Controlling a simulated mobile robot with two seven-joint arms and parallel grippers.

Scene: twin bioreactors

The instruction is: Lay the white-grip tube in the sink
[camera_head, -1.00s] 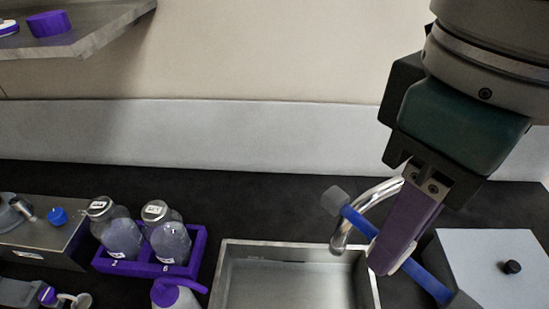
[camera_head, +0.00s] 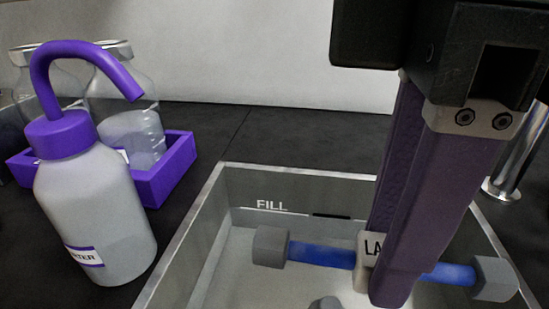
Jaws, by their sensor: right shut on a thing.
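The tube is blue with grey end caps (camera_head: 271,247) and a white grip in its middle (camera_head: 364,250) with partly hidden lettering. My right gripper (camera_head: 388,285) points down and is shut on the white grip. The tube lies roughly level, crosswise within the outline of the metal sink (camera_head: 300,187). I cannot tell whether it touches the sink floor. The gripper's fingers hide part of the blue tube right of the grip. My left gripper is not in view.
A white wash bottle (camera_head: 95,215) with a purple spout stands left of the sink. Behind it, a purple rack (camera_head: 170,175) holds glass bottles (camera_head: 135,125). The metal faucet (camera_head: 517,155) rises at the right. A small grey piece (camera_head: 325,303) shows at the bottom edge.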

